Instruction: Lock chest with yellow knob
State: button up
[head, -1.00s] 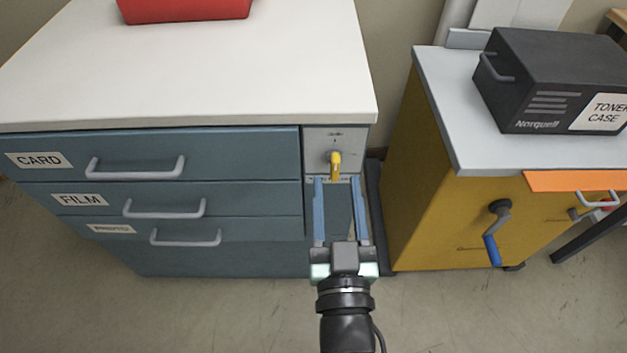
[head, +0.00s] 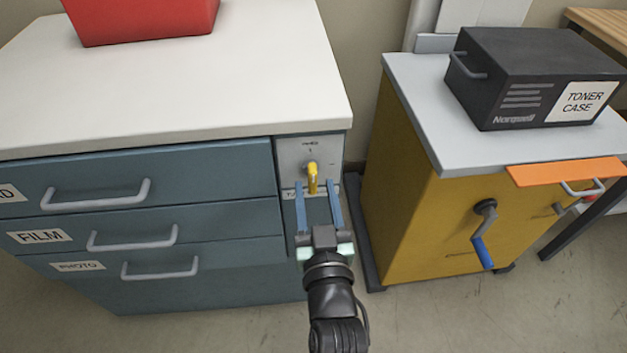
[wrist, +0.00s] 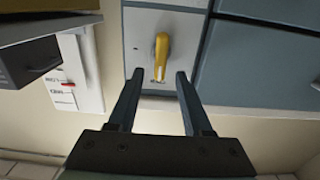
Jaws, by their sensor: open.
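The blue-grey chest (head: 160,213) with a white top stands at the left in the head view. Its yellow knob (head: 312,178) sits on a light grey panel (head: 293,157) at the upper right of the chest's front. The knob's handle points down in the head view. In the wrist view the yellow knob (wrist: 161,57) is ahead of and between the fingertips. My gripper (head: 317,187) is open and empty, just below and in front of the knob, apparently not touching it. Small lettering on the panel is too small to read.
The drawers have grey handles (head: 98,195). A red bin (head: 145,20) sits on the chest. To the right stands a yellow cabinet (head: 415,200) with a blue-handled crank (head: 483,250), an orange flap (head: 565,172) and a black toner case (head: 535,80). A narrow gap separates chest and cabinet.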

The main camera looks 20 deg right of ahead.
aim_at(313, 179)
jog(key=shift+x, duration=1.55)
grip_shut()
